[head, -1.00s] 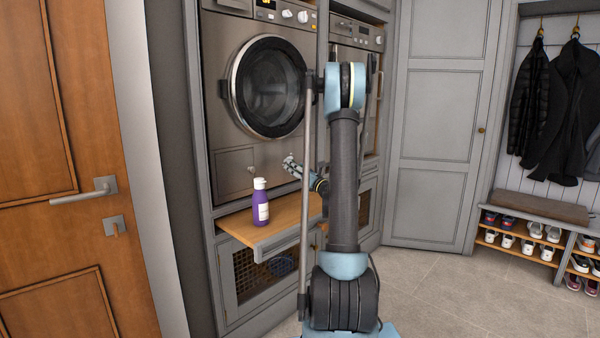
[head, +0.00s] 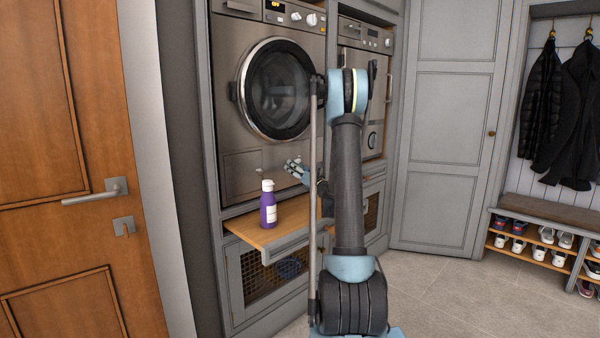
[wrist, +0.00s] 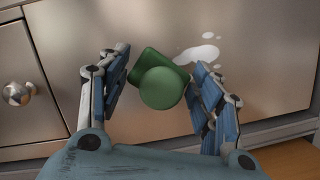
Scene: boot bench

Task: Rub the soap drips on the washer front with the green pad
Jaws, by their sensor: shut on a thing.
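The green pad (wrist: 155,72) with its round green knob (wrist: 162,88) sits between the fingers of my gripper (wrist: 160,92) in the wrist view, and the gripper is shut on it. The white soap drips (wrist: 198,52) are on the steel washer front (wrist: 110,35), just up and right of the pad. The pad is close to the front; I cannot tell whether it touches. In the head view my gripper (head: 296,168) is at the lower front of the washer (head: 230,130), above the wooden shelf. The pad and drips cannot be made out there.
A purple bottle (head: 268,205) with a white cap stands on the pull-out wooden shelf (head: 245,228), left of my gripper. A round knob (wrist: 18,94) sticks out of the washer front at left. A second appliance (head: 370,95) stands to the right. The floor at right is clear.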

